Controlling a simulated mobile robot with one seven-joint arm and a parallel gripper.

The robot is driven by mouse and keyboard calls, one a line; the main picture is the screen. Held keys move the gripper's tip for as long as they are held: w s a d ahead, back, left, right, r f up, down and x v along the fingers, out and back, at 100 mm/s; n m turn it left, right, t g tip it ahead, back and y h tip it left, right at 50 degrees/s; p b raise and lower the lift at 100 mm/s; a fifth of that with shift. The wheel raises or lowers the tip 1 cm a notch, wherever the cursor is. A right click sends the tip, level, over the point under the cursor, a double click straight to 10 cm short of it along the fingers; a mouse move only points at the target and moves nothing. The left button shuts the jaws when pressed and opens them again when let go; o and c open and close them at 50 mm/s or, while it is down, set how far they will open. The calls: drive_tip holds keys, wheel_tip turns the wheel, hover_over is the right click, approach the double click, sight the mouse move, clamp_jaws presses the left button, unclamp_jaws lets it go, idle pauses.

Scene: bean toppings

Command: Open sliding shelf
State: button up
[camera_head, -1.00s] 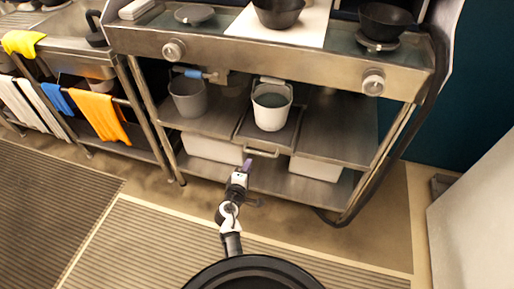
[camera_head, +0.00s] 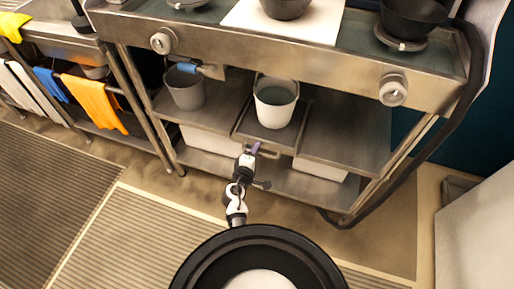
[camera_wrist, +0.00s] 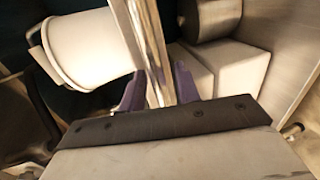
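The sliding shelf (camera_head: 240,128) is a metal tray in the middle of the cart's upper shelf, with a bar handle (camera_head: 270,154) at its front. A white bucket (camera_head: 276,105) stands on it; the bucket also shows in the wrist view (camera_wrist: 90,48). My gripper (camera_head: 254,149) is at the left part of the handle. In the wrist view, the metal handle bar (camera_wrist: 150,45) passes between the two purple fingers of my gripper (camera_wrist: 160,88). The fingers are close to the bar on both sides. I cannot tell whether they press on it.
A grey bucket (camera_head: 187,92) stands left on the same shelf. White bins (camera_head: 210,141) sit on the lower shelf. Cart knobs (camera_head: 393,91) and a hanging black hose (camera_head: 440,135) are above and right. The floor mat (camera_head: 150,235) in front is clear.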

drive_tip(key=shift+s, duration=0.1)
clamp_jaws()
idle(0.3)
